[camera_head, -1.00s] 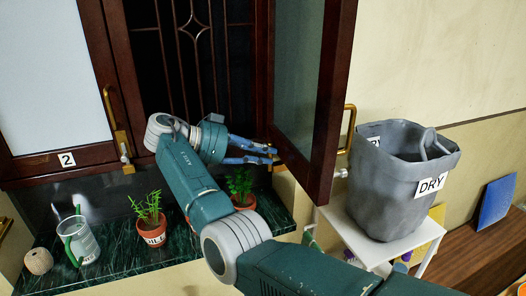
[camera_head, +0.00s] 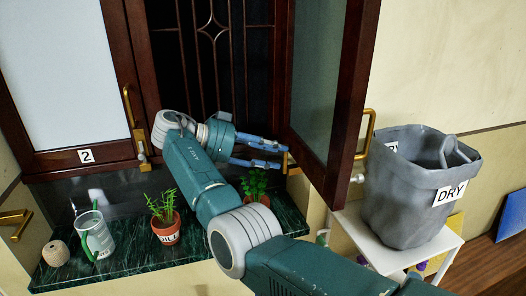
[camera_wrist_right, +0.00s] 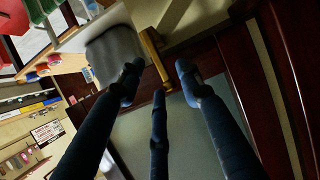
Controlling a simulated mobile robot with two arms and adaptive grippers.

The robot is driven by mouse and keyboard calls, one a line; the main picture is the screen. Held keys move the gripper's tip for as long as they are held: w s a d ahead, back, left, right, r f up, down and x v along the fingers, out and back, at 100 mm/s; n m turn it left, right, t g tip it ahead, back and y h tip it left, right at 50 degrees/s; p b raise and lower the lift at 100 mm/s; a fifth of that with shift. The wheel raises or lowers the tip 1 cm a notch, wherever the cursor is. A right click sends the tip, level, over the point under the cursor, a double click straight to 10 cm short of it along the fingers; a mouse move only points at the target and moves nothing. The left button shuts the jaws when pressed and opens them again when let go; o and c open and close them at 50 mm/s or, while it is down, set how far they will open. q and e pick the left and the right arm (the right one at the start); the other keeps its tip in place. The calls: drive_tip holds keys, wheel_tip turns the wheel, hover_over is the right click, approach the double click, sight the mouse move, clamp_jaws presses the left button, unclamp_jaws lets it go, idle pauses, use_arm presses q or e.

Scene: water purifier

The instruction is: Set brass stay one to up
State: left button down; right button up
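The open dark wood window leaf (camera_head: 347,105) stands at an angle in the head view. A small brass piece (camera_head: 292,159) shows low at its inner side, just past my right fingertips; I cannot tell if this is brass stay one. My right gripper (camera_head: 282,156) is open, with nothing seen held between its fingers. The right wrist view shows its spread blue fingers (camera_wrist_right: 158,73) and a brass bar (camera_wrist_right: 155,58) beyond them, close to the fingertips. Contact cannot be told. No label "1" is visible. My left gripper is not in view.
The closed leaf with label 2 (camera_head: 86,156) has a brass handle and a brass latch (camera_head: 142,148). A grey DRY bag (camera_head: 405,195) stands on a white stand at right.

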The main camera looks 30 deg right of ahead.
drive_tip(key=shift+v, duration=2.55)
